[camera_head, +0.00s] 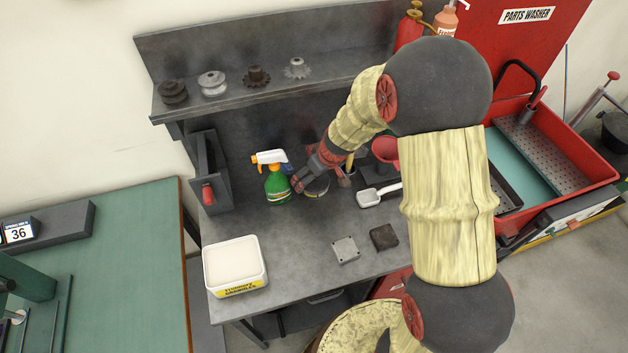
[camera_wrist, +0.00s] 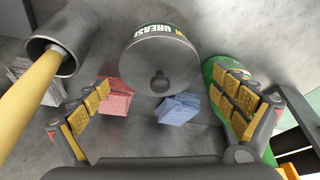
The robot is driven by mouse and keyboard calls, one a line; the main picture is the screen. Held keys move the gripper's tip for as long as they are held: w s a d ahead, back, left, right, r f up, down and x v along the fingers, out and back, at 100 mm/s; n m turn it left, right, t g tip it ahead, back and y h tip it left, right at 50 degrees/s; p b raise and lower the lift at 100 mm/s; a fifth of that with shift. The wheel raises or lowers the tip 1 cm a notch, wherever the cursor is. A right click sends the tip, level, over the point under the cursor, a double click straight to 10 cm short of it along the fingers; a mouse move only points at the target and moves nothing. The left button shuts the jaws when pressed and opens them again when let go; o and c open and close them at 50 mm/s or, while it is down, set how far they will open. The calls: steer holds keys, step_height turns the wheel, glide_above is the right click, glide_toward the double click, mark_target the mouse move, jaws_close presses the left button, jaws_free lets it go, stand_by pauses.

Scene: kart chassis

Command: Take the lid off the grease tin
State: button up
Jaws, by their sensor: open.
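The grease tin (camera_wrist: 182,28) is in the upper middle of the wrist view, with "GREASE" lettering on its side. Its round grey lid (camera_wrist: 158,62) is on it, with a dark knob in the middle. In the head view the tin (camera_head: 317,190) is largely hidden by my gripper (camera_head: 322,182). In the wrist view my gripper (camera_wrist: 162,82) is open and empty, with one finger on either side of the lid. I cannot tell whether either finger touches the tin.
A green spray bottle (camera_head: 277,187) stands close left of my gripper. A grey cup (camera_wrist: 68,62) holding a yellow handle stands beside the tin. Red (camera_wrist: 115,95) and blue (camera_wrist: 178,108) folded pieces are nearby. A white granules tub (camera_head: 236,262) stands at the bench's front left.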

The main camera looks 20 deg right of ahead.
steer(key=shift+c, duration=1.4)
steer(key=c, duration=0.4)
steer(key=shift+c, duration=0.7)
